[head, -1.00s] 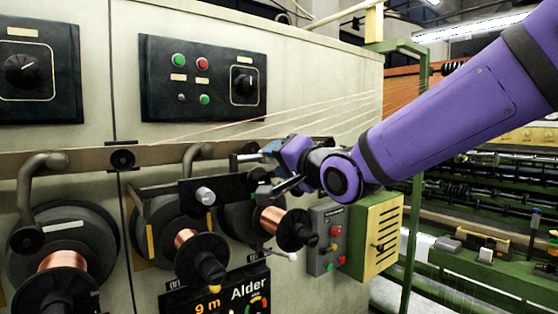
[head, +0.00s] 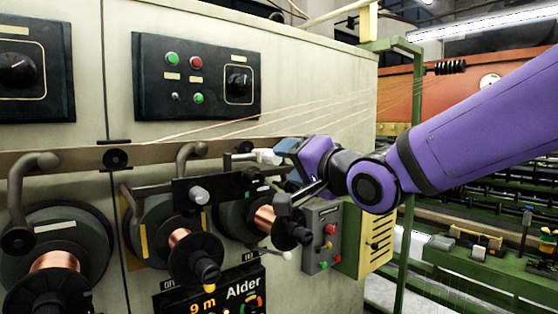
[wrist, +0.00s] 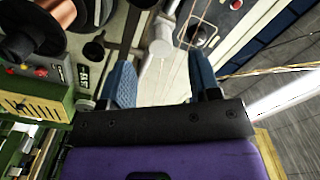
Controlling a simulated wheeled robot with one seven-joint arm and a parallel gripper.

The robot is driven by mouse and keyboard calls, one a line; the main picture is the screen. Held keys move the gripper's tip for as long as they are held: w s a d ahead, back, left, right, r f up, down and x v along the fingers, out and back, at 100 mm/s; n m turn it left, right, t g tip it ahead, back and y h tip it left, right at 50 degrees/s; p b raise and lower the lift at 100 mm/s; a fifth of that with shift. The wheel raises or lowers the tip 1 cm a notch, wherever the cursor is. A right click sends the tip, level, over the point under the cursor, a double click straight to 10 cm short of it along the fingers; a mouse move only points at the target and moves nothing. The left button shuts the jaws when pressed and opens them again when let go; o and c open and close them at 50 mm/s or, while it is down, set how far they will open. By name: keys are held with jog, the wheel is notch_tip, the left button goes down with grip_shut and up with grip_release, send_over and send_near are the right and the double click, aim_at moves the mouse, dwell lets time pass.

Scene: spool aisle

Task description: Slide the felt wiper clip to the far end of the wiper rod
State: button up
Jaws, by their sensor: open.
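My gripper (head: 285,152) is open and empty, to the right of a pale piece that looks like the felt wiper clip (head: 262,156). In the wrist view the same pale grey-white piece (wrist: 161,48) shows between and beyond the two blue fingers, with no finger clearly touching it. A short dark bar (head: 236,161) that may be the wiper rod runs left from the pale piece. The rest of the rod, including its ends, is hard to make out behind my gripper.
Copper spools (head: 180,240) hang on the cream cabinet below, several in a row. A grey button box (head: 322,235) and a green-yellow vented box (head: 366,240) sit just under my arm. Thin wires (head: 320,105) stretch above my gripper.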

jog(key=v, duration=0.5)
jog(key=shift+w, duration=0.1)
jog(key=s+d+f+g+h, duration=0.15)
jog(key=d+f+h, duration=0.3)
jog(key=d, duration=0.45)
jog(key=s+d+f+n+g+h, duration=0.2)
jog(key=s+d+f+g, duration=0.2)
jog(key=s+d, duration=0.2)
jog(key=s+d+f+n+g+h, duration=0.2)
jog(key=s+d, duration=0.4)
jog(key=s, duration=0.4)
jog(key=shift+s+f+g+h, duration=0.15)
jog(key=shift+f+g+h, duration=0.7)
jog(key=shift+g, duration=0.3)
